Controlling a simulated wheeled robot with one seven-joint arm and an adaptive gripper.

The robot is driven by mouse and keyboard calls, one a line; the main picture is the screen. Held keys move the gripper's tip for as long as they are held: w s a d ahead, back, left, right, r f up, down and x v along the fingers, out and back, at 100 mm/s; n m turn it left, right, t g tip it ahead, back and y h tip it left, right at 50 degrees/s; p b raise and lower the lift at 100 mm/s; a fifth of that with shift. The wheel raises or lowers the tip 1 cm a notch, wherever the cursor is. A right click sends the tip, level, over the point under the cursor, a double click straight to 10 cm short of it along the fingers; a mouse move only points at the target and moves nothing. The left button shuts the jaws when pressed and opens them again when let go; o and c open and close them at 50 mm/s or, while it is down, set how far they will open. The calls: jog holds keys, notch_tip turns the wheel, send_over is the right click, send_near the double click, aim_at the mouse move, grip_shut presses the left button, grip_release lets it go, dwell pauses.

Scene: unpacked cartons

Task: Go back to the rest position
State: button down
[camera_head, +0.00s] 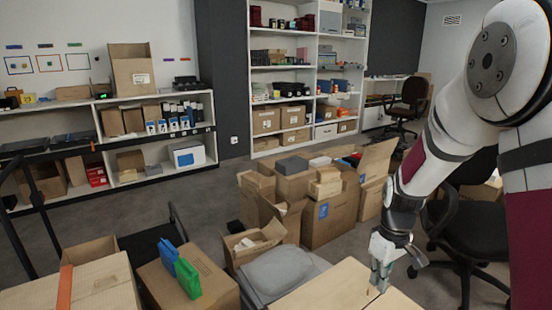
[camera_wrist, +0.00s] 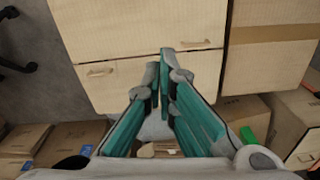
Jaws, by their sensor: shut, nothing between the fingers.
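My gripper (camera_head: 380,280) hangs at the lower right of the head view, pointing down just over a light wooden-looking carton top (camera_head: 335,288). In the wrist view my gripper (camera_wrist: 162,72) has its teal fingers brought together at the tips, with nothing between them. Below the fingertips lies the pale carton top, with a seam and small handle cut-outs. Whether the fingertips touch it I cannot tell. My arm comes down from the upper right of the head view.
A blue box (camera_head: 168,257) and a green box (camera_head: 188,278) stand on a carton at the left. A grey seat-like lid (camera_head: 275,272) lies beside the carton top. Open cartons (camera_head: 330,215) fill the middle. An office chair (camera_head: 470,225) stands close at right. Bare floor lies toward the shelves.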

jog(key=s+a+r+m, duration=0.1)
jog(key=s+a+r, duration=0.2)
jog(key=s+r, duration=0.55)
jog(key=s+a+r+m, duration=0.1)
jog(key=s+r, duration=0.2)
jog(key=s, duration=0.6)
jog(key=s+a+r+m, duration=0.15)
jog(key=s+r, duration=0.25)
jog(key=s, duration=0.4)
jog(key=s+a+r+m, duration=0.1)
jog(key=s+r+m, duration=0.15)
jog(key=s, duration=0.65)
notch_tip(320, 180, up, 26)
jog(key=t+p, duration=0.4)
jog(key=p, duration=1.9)
jog(key=shift+w+r+n+p, duration=0.2)
jog(key=shift+n+p, duration=0.1)
jog(key=shift+p, duration=0.1)
